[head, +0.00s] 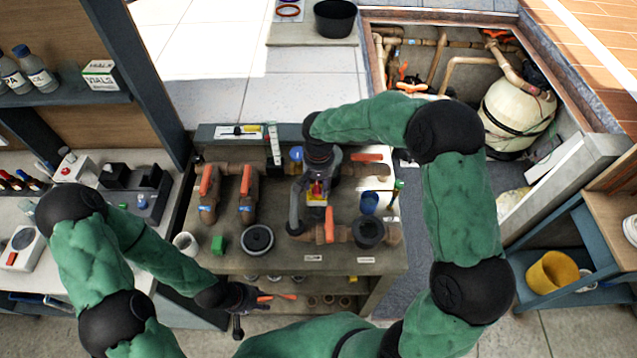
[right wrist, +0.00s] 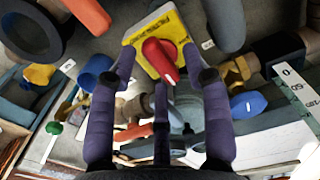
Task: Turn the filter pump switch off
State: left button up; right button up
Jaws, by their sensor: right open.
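The switch is a red rotary knob (right wrist: 158,58) with a white mark on a yellow plate (right wrist: 136,36). In the right wrist view it lies ahead, between the spread fingers of my right gripper (right wrist: 158,82). I cannot tell whether any finger touches the knob. In the head view the yellow plate and red knob (head: 317,192) show at the middle of the pipework bench, just below my right gripper (head: 317,172), which partly hides them. My right gripper is open and empty. My left gripper (head: 250,310) is low at the bench's front edge, away from the switch, with its fingers apart.
Brown pipes with orange-handled valves (head: 330,224) crowd around the switch. The pit with a cream tank (head: 515,115) lies behind right.

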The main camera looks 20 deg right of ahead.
jog(key=shift+c, duration=0.3)
grip_shut()
jog(key=shift+n, duration=0.3)
jog(key=n, duration=0.3)
jog(key=shift+w+r, duration=0.1)
jog(key=n, duration=0.5)
jog(key=shift+w+a+p, duration=0.1)
jog(key=shift+a+p, duration=0.05)
jog(key=shift+p, duration=0.2)
jog(key=n+p, duration=0.1)
jog(key=n, duration=0.3)
jog(key=shift+a, duration=0.1)
jog(key=n+p, duration=0.1)
jog(key=n, duration=0.4)
jog(key=shift+a, duration=0.15)
jog(key=shift+n, duration=0.3)
